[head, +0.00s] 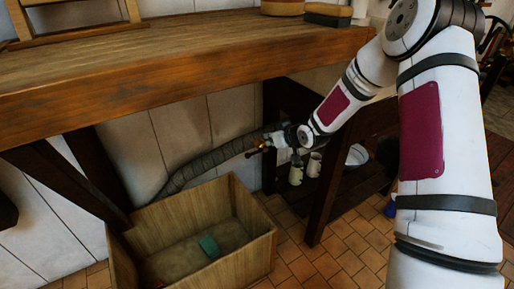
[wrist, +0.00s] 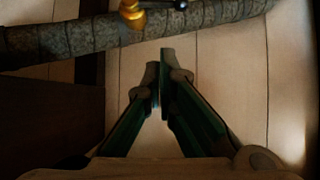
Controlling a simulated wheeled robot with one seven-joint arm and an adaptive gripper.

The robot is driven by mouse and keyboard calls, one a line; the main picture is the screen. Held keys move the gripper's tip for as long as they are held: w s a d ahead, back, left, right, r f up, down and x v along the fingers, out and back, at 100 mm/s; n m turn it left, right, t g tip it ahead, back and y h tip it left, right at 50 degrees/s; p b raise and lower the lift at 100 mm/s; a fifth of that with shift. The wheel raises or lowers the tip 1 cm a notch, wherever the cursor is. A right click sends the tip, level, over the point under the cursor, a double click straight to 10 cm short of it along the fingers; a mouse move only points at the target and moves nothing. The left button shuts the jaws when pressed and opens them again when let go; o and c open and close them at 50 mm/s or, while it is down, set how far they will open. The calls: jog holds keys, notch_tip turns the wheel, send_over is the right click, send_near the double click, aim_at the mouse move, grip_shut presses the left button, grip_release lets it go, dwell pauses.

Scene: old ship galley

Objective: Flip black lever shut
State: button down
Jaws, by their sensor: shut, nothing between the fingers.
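A grey wrapped pipe (head: 205,163) runs under the wooden counter along the white wall. A small brass valve (head: 263,148) sits near its right end, with a dark lever (head: 251,154) pointing left. In the wrist view, the pipe (wrist: 60,42) crosses the top, the brass valve (wrist: 131,12) is at the upper edge, and the black lever (wrist: 168,4) points right, partly cut off. My gripper (wrist: 160,58) is shut and empty, its fingertips below the pipe and valve in the picture, apart from the lever. In the head view, its fingertips are hard to make out.
The wooden counter (head: 180,75) hangs over the pipe, with dark posts (head: 333,178) at its right. An open wooden crate (head: 247,262) holding a green item (head: 209,245) stands below. Bottles and a white bowl (head: 357,155) are behind the posts. The tiled floor is partly clear.

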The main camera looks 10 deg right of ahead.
jog(key=shift+w+f, duration=0.2)
jog(key=shift+f, duration=0.05)
jog(key=b, duration=0.3)
send_over(257, 152)
jog(key=s, duration=0.3)
notch_tip(257, 152, down, 5)
jog(key=shift+w+a+f+b, duration=0.1)
jog(key=shift+w+f+b, duration=0.25)
jog(key=shift+f, duration=0.4)
jog(key=shift+w+a+f+b, duration=0.1)
jog(key=shift+w+f+b, duration=0.2)
jog(key=shift+f, duration=0.45)
jog(key=shift+w+f+b, duration=0.2)
jog(key=shift+f+b, duration=0.2)
jog(key=shift+f, duration=0.35)
